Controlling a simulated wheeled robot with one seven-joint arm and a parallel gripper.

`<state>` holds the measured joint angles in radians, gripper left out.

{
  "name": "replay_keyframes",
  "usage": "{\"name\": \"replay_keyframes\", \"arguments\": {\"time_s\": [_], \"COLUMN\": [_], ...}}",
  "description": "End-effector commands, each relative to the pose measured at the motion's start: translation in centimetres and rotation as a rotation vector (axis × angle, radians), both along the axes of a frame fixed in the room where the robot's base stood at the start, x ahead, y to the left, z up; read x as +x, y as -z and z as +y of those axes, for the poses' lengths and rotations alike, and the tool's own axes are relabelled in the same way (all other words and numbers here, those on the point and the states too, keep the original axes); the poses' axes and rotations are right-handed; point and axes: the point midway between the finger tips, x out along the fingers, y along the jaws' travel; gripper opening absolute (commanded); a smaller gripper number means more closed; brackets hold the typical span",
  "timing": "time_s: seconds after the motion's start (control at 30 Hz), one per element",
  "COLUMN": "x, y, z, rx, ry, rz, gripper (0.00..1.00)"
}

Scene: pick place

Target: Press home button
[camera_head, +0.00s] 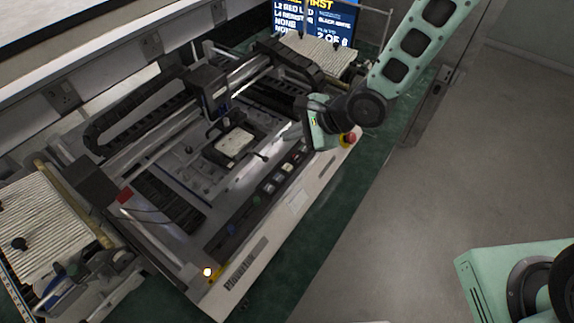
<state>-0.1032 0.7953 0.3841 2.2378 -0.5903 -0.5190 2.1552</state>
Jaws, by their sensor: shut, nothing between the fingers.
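A machine with a gantry has a dark button strip (262,190) along its front edge. No label is readable, so I cannot tell which is the home button. A red mushroom button (350,138) on a yellow base stands at the strip's far right end. My gripper (305,128) is shut and empty, above the right part of the machine near the strip's upper end. Its fingertips are small and partly hidden, and I cannot tell whether they touch anything.
The gantry head (209,88) and rails stand over the machine bed, left of my gripper. A small pale plate (234,145) lies on the bed. A screen (335,22) stands behind. Open floor (440,190) lies to the right.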

Motion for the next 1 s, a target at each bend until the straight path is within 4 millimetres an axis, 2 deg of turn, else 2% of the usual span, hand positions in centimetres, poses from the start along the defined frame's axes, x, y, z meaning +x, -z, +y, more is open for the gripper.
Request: {"name": "replay_keyframes", "arguments": {"time_s": [0.27, 0.8, 1.0], "x": [0.0, 0.0, 0.0], "y": [1.9, 8.1, 8.8], "z": [0.0, 0.0, 0.0], "rx": [-0.002, -0.001, -0.002], "ry": [-0.001, 0.001, -0.001], "rz": [0.0, 0.001, 0.0], "gripper": [0.0, 0.0, 0.0]}}
